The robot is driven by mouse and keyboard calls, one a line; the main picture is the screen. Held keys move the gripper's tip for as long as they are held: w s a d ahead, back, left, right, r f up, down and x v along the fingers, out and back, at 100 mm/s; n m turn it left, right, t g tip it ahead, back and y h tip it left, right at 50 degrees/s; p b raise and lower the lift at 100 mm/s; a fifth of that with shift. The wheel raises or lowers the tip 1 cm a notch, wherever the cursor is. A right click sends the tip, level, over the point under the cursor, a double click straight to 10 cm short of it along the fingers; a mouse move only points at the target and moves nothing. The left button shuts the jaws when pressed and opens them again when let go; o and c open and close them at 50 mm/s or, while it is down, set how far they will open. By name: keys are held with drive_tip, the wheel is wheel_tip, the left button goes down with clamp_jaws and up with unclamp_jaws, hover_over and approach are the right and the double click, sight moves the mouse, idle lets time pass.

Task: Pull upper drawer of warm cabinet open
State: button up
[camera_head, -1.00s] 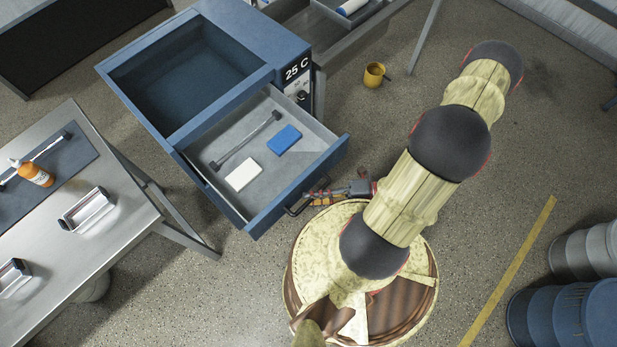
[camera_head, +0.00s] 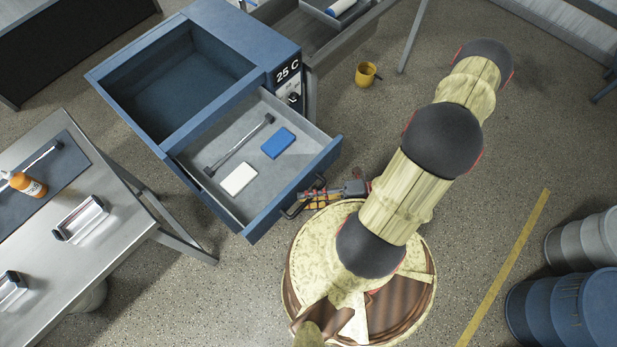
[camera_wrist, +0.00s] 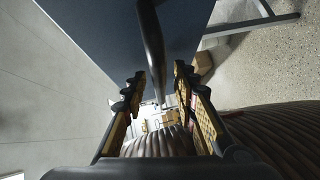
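The warm cabinet (camera_head: 215,25) is blue, with a "25 C" label on its side and an open-topped compartment. Its upper drawer (camera_head: 295,188) is pulled well out, and its grey inside shows. A dark bar handle (camera_head: 303,197) is on the drawer front; it also shows in the wrist view (camera_wrist: 150,40). My gripper (camera_head: 315,197) is at the handle. In the wrist view my gripper (camera_wrist: 160,85) has its two fingers apart, with the handle running between them and gaps visible at both sides. Whether a finger touches the bar is unclear.
In the drawer lie a blue block (camera_head: 278,143), a white block (camera_head: 238,179) and a dark rod-shaped tool (camera_head: 240,146). A metal table (camera_head: 110,255) stands at left. A yellow mug (camera_head: 366,74) is on the floor. Barrels (camera_head: 565,315) stand at right.

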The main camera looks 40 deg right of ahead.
drive_tip(key=v, duration=1.2)
drive_tip(key=shift+d+r, duration=0.1)
idle(0.4)
